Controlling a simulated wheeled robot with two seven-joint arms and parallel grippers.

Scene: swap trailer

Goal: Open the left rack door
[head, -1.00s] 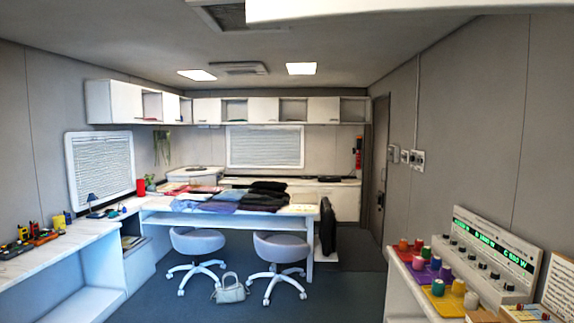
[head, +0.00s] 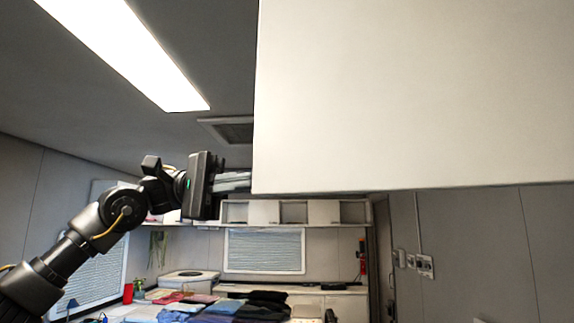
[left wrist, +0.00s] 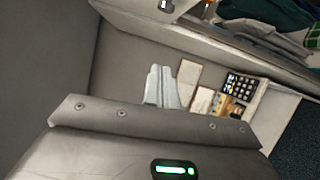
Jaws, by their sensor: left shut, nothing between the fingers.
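A large plain white panel (head: 415,95) fills the upper right of the head view, very close. It seems to be part of the rack, but no handle or seam shows, so I cannot tell whether it is the left door. My left gripper (head: 234,181) is shut and empty, pointing right at the panel's lower left edge. Its fingertips end at that edge; I cannot tell whether they touch it or pass behind it. In the left wrist view the shut grey fingers (left wrist: 162,87) hold nothing. My right gripper is not in view.
A long ceiling light (head: 125,50) hangs at upper left. Far white wall cabinets (head: 264,211) and a table with folded clothes (head: 225,309) lie beyond. The left wrist view shows a calculator (left wrist: 243,87) and several cards on a pale surface.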

